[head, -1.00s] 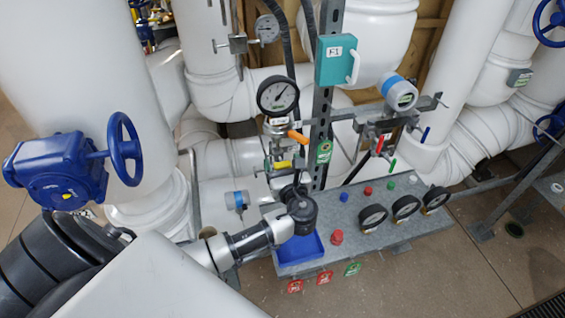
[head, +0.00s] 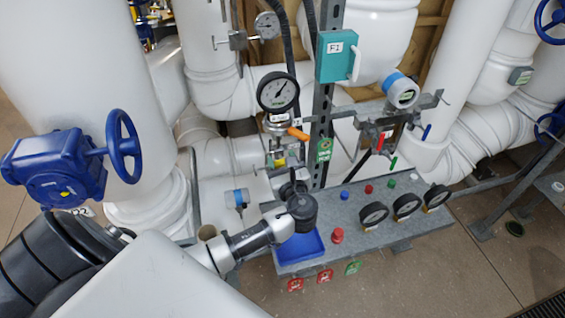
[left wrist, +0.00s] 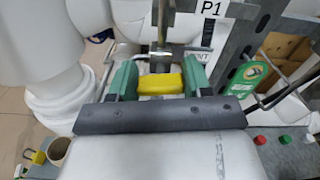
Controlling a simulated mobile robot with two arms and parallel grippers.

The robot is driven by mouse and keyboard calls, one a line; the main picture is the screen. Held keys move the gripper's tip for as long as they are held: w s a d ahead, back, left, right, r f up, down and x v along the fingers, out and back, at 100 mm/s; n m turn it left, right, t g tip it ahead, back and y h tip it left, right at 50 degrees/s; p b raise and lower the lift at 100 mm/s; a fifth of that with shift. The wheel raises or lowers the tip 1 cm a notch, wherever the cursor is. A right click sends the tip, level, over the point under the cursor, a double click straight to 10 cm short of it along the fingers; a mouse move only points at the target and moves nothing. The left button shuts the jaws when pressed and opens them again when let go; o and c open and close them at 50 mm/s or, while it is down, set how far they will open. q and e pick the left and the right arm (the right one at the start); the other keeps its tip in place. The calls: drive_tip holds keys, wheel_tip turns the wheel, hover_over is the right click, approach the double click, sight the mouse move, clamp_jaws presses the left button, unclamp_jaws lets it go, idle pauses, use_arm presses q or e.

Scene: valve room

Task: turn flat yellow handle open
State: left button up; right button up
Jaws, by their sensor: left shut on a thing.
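The flat yellow handle (left wrist: 160,84) lies between the two green fingers of my left gripper (left wrist: 159,80) in the left wrist view, and they are shut on it. It sits in front of a metal valve body below the P1 label. In the head view my left gripper (head: 277,160) is small, below the round pressure gauge (head: 278,92). There the handle is only a small yellow patch, partly hidden by the fingers. My right gripper is not in view.
A vertical metal post with a green tag (head: 324,149) stands close to the right. An orange lever (head: 298,134) sits just above. A grey panel (head: 400,236) with gauges and buttons and a blue tray (head: 300,248) lie below. White pipes crowd the left and back.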

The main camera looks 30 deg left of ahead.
use_arm(q)
drive_tip(key=n, duration=0.1)
drive_tip(key=n+b, duration=0.1)
drive_tip(key=n, duration=0.1)
drive_tip(key=n+b, duration=0.1)
drive_tip(key=shift+s+f+n, duration=0.1)
drive_tip(key=shift+f+n, duration=0.15)
drive_tip(key=shift+n, duration=0.05)
drive_tip(key=n+b, duration=0.3)
drive_tip(key=shift+a+f+n, duration=0.1)
drive_tip(key=shift+n, duration=0.2)
drive_tip(key=n+b, duration=0.4)
drive_tip(key=shift+f, duration=0.1)
drive_tip(key=shift+n+b, duration=1.6)
drive_tip(key=shift+n, duration=0.3)
drive_tip(key=o, duration=0.9)
drive_tip(key=shift+r, duration=0.2)
drive_tip(key=shift+s, duration=0.1)
